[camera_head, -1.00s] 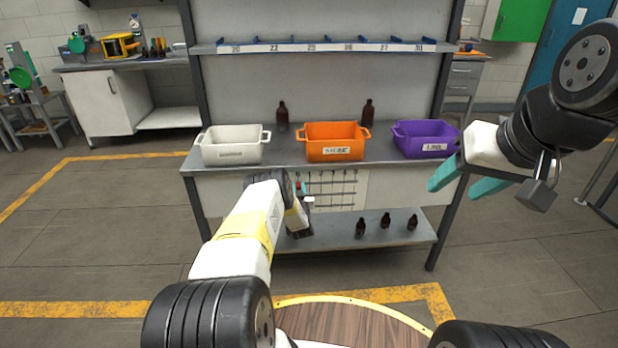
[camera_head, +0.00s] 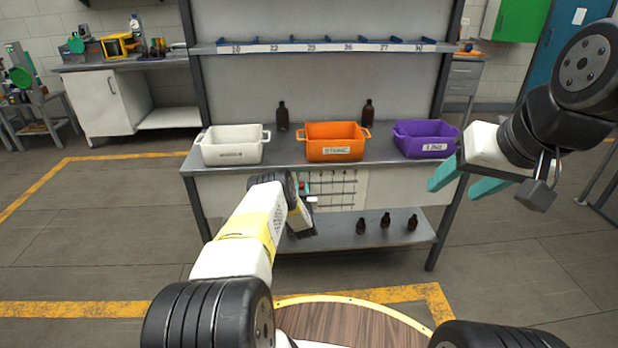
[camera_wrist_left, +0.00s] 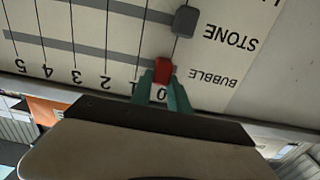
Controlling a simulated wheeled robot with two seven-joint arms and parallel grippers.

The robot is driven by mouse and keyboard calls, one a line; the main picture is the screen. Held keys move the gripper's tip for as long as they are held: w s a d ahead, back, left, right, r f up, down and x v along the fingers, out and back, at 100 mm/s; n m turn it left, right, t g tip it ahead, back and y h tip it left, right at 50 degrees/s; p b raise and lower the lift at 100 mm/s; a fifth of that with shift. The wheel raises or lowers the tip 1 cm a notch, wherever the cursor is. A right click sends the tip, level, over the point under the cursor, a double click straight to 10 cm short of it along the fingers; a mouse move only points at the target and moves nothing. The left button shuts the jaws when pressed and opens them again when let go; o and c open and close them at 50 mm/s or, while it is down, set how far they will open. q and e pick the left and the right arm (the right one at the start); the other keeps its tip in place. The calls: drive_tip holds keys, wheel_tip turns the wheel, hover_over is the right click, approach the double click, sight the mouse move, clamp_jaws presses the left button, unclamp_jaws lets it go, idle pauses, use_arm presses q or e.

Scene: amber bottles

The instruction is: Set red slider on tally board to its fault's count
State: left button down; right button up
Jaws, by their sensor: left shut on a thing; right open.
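The white tally board (camera_head: 340,190) hangs under the front edge of the bench. In the left wrist view the board (camera_wrist_left: 118,45) appears upside down, with rows marked BUBBLE and STONE and numbers 0 to 5. The red slider (camera_wrist_left: 162,70) is on the BUBBLE row at the 0 mark. My left gripper (camera_wrist_left: 162,80) is shut on it, a teal finger on each side. A grey slider (camera_wrist_left: 186,21) is on the STONE row near the 0 line. In the head view my left arm hides the board's left part. My right gripper (camera_head: 452,190) is open and empty, right of the board.
On the bench (camera_head: 285,160) stand a white crate (camera_head: 231,150), an orange crate (camera_head: 333,147) and a purple crate (camera_head: 425,144). Two amber bottles (camera_head: 282,115) (camera_head: 368,113) stand behind them. Several smaller bottles (camera_head: 385,221) stand on the lower shelf (camera_head: 340,238).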

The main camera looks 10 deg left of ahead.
use_arm(q)
drive_tip(key=d, duration=0.2)
drive_tip(key=w+d, duration=0.1)
drive_tip(key=shift+w+d, duration=0.1)
drive_tip(key=shift+d, duration=0.3)
drive_tip(key=c, duration=1.2)
unclamp_jaws()
drive_tip(key=shift+c, duration=0.2)
approach(310, 180)
drive_tip(key=shift+v, duration=0.95)
